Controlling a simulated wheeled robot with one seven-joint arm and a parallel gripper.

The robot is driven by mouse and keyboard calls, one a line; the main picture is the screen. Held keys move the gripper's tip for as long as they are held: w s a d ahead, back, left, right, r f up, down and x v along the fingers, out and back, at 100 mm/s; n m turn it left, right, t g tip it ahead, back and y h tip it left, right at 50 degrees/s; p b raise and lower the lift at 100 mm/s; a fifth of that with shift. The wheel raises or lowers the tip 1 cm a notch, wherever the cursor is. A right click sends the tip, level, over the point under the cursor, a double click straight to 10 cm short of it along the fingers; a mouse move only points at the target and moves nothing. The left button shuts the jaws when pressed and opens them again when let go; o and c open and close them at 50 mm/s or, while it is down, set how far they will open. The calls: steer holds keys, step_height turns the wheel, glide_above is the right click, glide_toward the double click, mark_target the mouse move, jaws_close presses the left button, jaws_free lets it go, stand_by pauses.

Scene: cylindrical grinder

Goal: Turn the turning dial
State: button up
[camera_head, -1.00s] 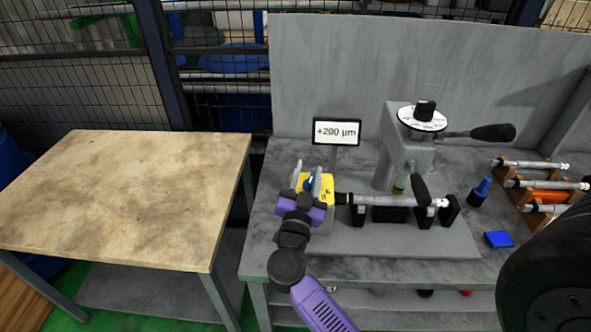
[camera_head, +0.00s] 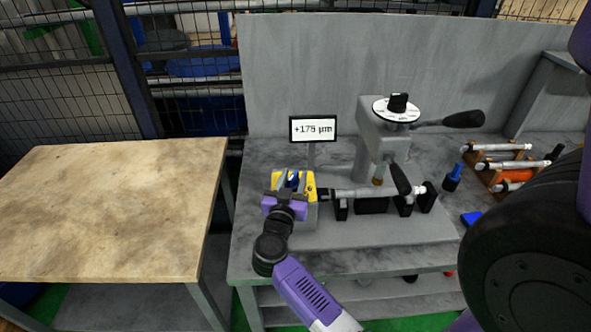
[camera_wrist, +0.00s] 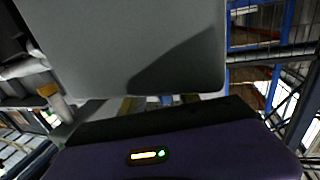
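A yellow box (camera_head: 309,186) with a blue knob (camera_head: 292,180) stands at the left end of the grinder in the head view. My purple gripper (camera_head: 291,188) is at this box, with its grey fingers on either side of the blue knob. Whether they press on it cannot be told. A black knob on a white marked disc (camera_head: 381,111) sits on top of the grey grinder column, away from my gripper. The display (camera_head: 312,129) behind the box reads about +175 µm. The wrist view shows mostly a close grey surface (camera_wrist: 140,50), and the fingertips are hidden.
A metal shaft (camera_head: 364,192) lies across black supports right of the box. A black-handled lever (camera_head: 449,120) sticks out from the column. Right are a blue-topped holder (camera_head: 453,177) and a rack of shafts (camera_head: 503,168). An empty wooden table (camera_head: 110,210) stands left.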

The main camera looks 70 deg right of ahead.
mark_target(295, 171)
steer(key=d, duration=0.2)
steer(key=shift+d+r, duration=0.1)
steer(key=shift+d, duration=0.25)
steer(key=shift+w+d+r, duration=0.1)
steer(key=shift+d, duration=0.25)
steer(key=shift+o, duration=0.2)
steer(key=shift+r, duration=0.1)
steer(key=c, duration=0.7)
steer(key=shift+c, duration=0.4)
steer(key=shift+w+r, duration=0.15)
steer(key=o, duration=0.7)
steer(key=shift+r, duration=0.1)
steer(key=shift+o, duration=0.2)
steer(key=shift+a, duration=0.1)
